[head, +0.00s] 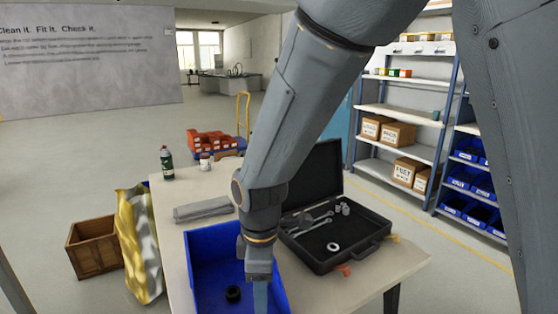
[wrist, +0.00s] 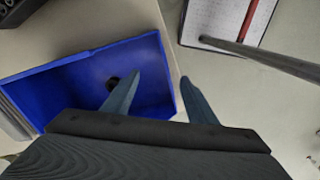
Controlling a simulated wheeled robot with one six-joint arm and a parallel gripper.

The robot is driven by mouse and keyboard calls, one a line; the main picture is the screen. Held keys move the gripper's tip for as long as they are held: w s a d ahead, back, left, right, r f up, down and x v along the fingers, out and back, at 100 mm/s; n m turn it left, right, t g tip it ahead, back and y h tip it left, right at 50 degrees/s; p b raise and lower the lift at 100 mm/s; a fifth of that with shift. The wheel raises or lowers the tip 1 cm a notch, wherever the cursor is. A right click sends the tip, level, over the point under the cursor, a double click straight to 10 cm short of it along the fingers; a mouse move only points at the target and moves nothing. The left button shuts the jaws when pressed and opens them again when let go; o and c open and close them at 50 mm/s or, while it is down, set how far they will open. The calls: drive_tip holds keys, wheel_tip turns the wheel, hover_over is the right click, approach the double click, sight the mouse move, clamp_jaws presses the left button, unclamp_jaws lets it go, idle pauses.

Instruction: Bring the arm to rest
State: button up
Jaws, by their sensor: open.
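My gripper (wrist: 160,88) is open, with two blue-grey fingers apart and nothing between them in the wrist view. In the head view my arm reaches down over the table, and the gripper (head: 260,295) is over the right part of a blue bin (head: 205,262). The bin also shows in the wrist view (wrist: 60,84). A small black ring (head: 233,293) lies on the bin's floor, apart from the fingers. It also shows in the wrist view (wrist: 112,83), partly behind a finger. The fingertips are cut off or hidden in the head view.
An open black toolbox (head: 333,258) with tools and a light ring stands right of the bin. A grey folded cloth (head: 203,209), a green bottle (head: 167,163) and a white jar (head: 205,161) are on the table (head: 395,262). A wooden crate (head: 95,247) stands on the floor at left.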

drive_tip(key=s+d+m, duration=0.2)
drive_tip(key=d+m, duration=0.7)
drive_tip(key=d, duration=0.2)
drive_tip(key=s+d+r+m, duration=0.1)
drive_tip(key=s+d+m, duration=0.1)
drive_tip(key=d+m, duration=0.7)
drive_tip(key=d, duration=0.3)
drive_tip(key=shift+t, duration=0.4)
